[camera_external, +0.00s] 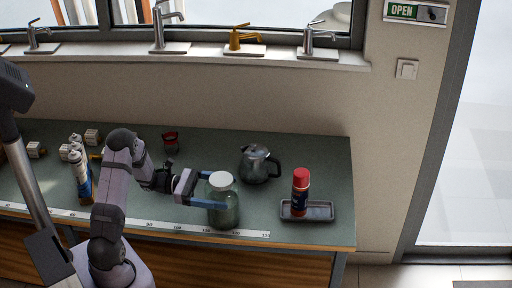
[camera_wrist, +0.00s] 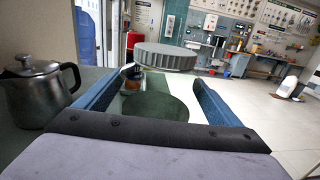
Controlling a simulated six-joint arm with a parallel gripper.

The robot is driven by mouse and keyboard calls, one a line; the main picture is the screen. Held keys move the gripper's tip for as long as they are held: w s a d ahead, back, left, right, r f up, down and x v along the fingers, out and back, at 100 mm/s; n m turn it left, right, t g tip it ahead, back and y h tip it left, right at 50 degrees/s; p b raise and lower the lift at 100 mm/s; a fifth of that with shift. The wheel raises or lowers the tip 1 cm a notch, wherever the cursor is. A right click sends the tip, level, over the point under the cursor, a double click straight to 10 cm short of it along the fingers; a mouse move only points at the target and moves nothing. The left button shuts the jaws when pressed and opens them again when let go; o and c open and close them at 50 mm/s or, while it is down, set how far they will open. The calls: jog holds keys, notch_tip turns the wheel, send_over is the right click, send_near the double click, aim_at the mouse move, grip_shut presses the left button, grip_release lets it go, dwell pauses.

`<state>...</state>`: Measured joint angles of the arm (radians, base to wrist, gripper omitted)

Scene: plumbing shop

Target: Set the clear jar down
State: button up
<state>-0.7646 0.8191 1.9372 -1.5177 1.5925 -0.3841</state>
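The clear jar (camera_external: 223,207) is greenish and see-through with a white lid, upright at the front edge of the green bench. My gripper (camera_external: 209,189) comes from the left, its two blue fingers on either side of the jar and seemingly touching it. In the wrist view the jar (camera_wrist: 158,108) fills the space between the fingers (camera_wrist: 158,98), and its lid (camera_wrist: 165,56) looks grey. The jar's base is near the bench top; I cannot tell whether it touches.
A metal kettle (camera_external: 256,164) stands behind and right of the jar. A grey tray (camera_external: 319,211) with a red-capped can (camera_external: 300,190) is to the right. A measuring strip (camera_external: 165,227) runs along the bench's front edge. Bottles and small boxes (camera_external: 79,170) stand left.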

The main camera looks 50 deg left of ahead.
jog(key=shift+o, duration=0.8)
jog(key=shift+r, duration=0.2)
jog(key=b+v, duration=0.3)
jog(key=v, duration=0.9)
jog(key=shift+b, duration=0.3)
jog(key=shift+w, duration=0.1)
